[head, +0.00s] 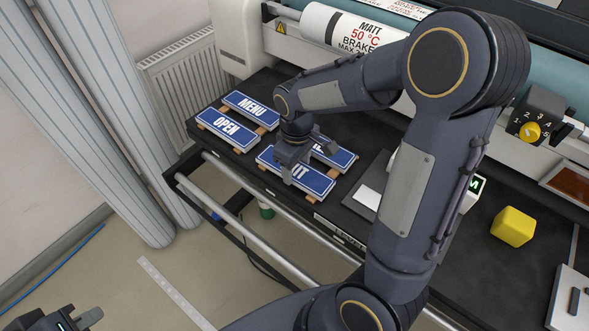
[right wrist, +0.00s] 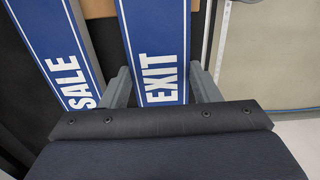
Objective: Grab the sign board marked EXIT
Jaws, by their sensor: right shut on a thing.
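The blue EXIT sign board (head: 318,182) lies at the front of a dark bed in the head view, partly covered by my right gripper (head: 290,168). In the right wrist view the white word EXIT shows on the board (right wrist: 155,40), with one finger of my right gripper (right wrist: 163,88) against each long side. That gripper is shut on the board. I cannot tell whether the board is clear of its supports. The SALE board (right wrist: 62,50) lies beside it; in the head view it shows (head: 340,158) just behind. My left gripper (head: 75,320) is at the bottom left, cut by the frame edge.
The MENU board (head: 251,108) and OPEN board (head: 226,129) lie to the left on small wooden supports. A metal rail (head: 258,232) runs along the front. A yellow cube (head: 513,227) and a dial (head: 533,131) are at the right. My right arm hides the middle.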

